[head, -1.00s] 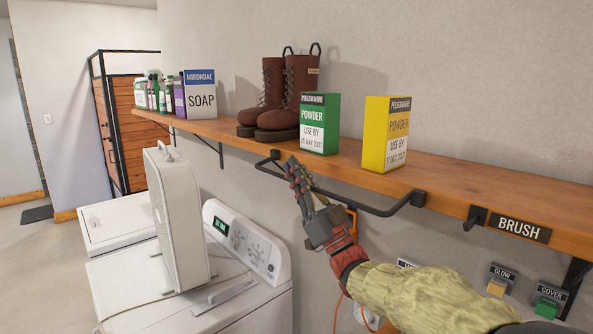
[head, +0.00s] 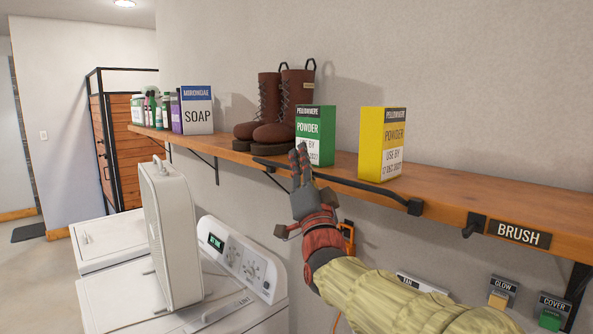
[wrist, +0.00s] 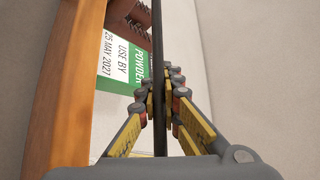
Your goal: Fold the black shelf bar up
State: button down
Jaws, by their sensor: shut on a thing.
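The black shelf bar (head: 365,186) runs along the front of the wooden shelf (head: 440,197), roughly level with its top edge. Its right end meets a black bracket on the shelf edge. My gripper (head: 301,160) is at the bar's left part, in front of the green powder box (head: 318,133). In the wrist view the bar (wrist: 158,50) passes between the fingers of my gripper (wrist: 160,98), which are closed on it. The fingers hide part of the bar in the head view.
A yellow powder box (head: 382,142), brown boots (head: 280,110) and a soap box (head: 196,109) stand on the shelf. A black hook and a BRUSH label (head: 518,234) are on its front edge. A white fan (head: 170,235) stands on the washer (head: 240,255) at left.

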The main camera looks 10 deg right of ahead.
jog(key=w+d+m+g+h+p, duration=0.1)
jog(key=d+m+g+p, duration=0.1)
jog(key=m+p, duration=0.1)
jog(key=w+d+r+m+g+h+p, duration=0.1)
jog(key=m+g+p, duration=0.1)
jog(key=m, duration=0.1)
jog(key=w+d+r+m+g+h+p, duration=0.1)
jog(key=d+m+g+h+p, duration=0.1)
jog(key=m+p, duration=0.1)
jog(key=shift+w+d+r+m+p, duration=0.1)
jog(key=shift+d+r+m+p, duration=0.2)
jog(key=shift+m, duration=0.3)
jog(key=shift+w+d+f+g+p, duration=0.2)
jog(key=shift+d+f+g+p, duration=0.1)
jog(key=shift+p, duration=0.05)
jog(key=shift+w+d+f, duration=0.1)
jog(key=shift+f, duration=0.35)
jog(key=c, duration=2.2)
grip_release()
jog(key=shift+d, duration=0.15)
jog(key=shift+c, duration=0.2)
jog(key=o, duration=0.3)
jog(key=shift+w+r, duration=0.1)
jog(key=shift+r, duration=0.15)
